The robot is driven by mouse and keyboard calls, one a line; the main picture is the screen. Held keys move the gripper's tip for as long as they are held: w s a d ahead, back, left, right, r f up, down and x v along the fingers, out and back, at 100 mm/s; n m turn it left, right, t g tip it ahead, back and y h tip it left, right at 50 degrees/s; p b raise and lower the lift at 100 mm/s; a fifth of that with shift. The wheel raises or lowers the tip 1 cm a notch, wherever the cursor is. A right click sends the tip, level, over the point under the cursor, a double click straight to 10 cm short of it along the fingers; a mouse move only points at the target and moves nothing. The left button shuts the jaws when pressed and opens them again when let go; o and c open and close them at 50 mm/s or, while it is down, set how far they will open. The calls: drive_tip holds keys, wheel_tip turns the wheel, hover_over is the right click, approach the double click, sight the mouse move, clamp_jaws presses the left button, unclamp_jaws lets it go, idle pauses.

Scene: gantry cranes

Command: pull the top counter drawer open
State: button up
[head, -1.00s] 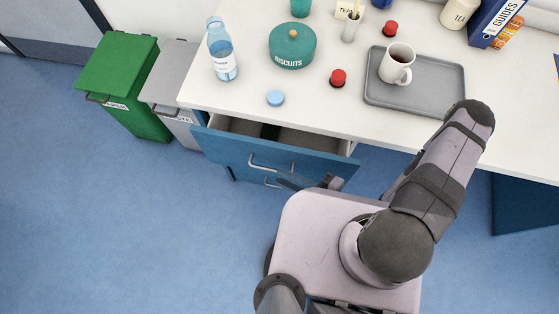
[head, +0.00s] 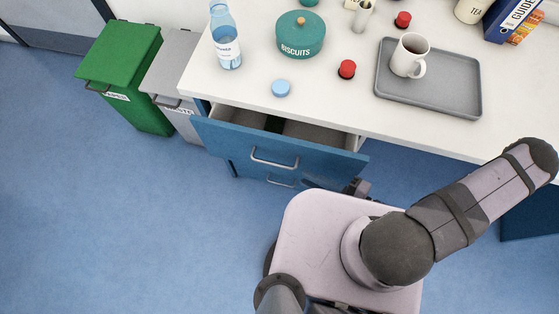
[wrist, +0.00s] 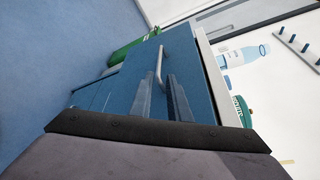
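The top counter drawer (head: 225,137) is blue and stands pulled out from under the white counter, its inside partly visible. It has a silver bar handle (head: 274,160), which also shows in the wrist view (wrist: 159,66). In the head view my gripper (head: 330,186) is low and right of the handle, partly hidden by my own body. A second handle (head: 281,182) shows below.
A green bin (head: 125,75) and a grey bin (head: 173,75) stand left of the counter. The counter (head: 225,90) holds a bottle (head: 226,38), a biscuit tin (head: 301,37), a blue cap (head: 281,88) and a tray (head: 430,100) with a mug. The floor at left is clear.

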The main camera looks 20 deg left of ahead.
sight(279, 165)
drive_tip(key=shift+p+x, duration=1.3)
drive_tip(key=shift+x, duration=4.15)
clamp_jaws()
drive_tip(key=shift+f, duration=0.1)
